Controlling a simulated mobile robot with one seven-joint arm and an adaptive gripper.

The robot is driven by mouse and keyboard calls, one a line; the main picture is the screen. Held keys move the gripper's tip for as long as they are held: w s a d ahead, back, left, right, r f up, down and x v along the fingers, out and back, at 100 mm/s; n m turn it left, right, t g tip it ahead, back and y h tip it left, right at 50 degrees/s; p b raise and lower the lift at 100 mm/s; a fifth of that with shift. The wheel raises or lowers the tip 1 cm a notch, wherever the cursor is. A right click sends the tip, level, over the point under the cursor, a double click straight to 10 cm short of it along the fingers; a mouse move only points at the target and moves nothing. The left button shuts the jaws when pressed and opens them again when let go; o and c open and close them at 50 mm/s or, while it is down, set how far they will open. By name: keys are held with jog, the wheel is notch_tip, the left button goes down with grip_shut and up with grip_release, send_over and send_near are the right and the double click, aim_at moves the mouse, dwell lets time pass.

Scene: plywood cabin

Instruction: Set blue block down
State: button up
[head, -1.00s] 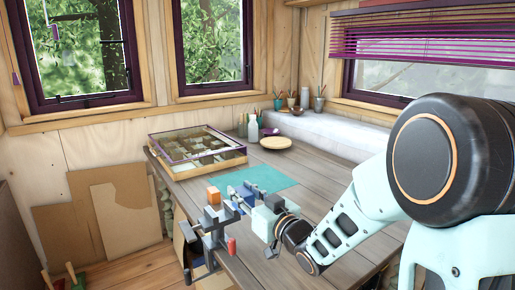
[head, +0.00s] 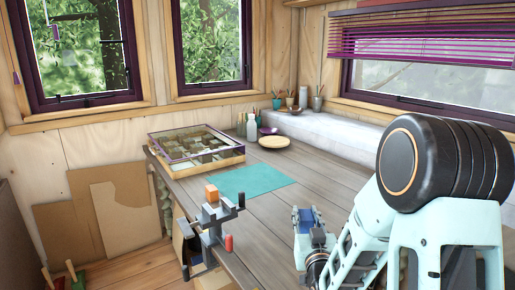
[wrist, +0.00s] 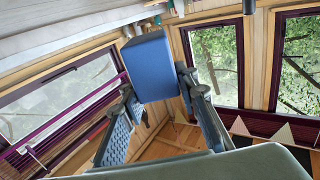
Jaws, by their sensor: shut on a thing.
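The blue block (wrist: 150,65) is held between the fingers of my gripper (wrist: 154,82) in the wrist view.
A teal mat (head: 252,181) lies bare on the bench.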

aim_at(306, 214)
notch_tip(306, 214, up, 2)
jog(key=shift+p, duration=1)
notch_tip(306, 214, up, 17)
jog(key=p, duration=1.7)
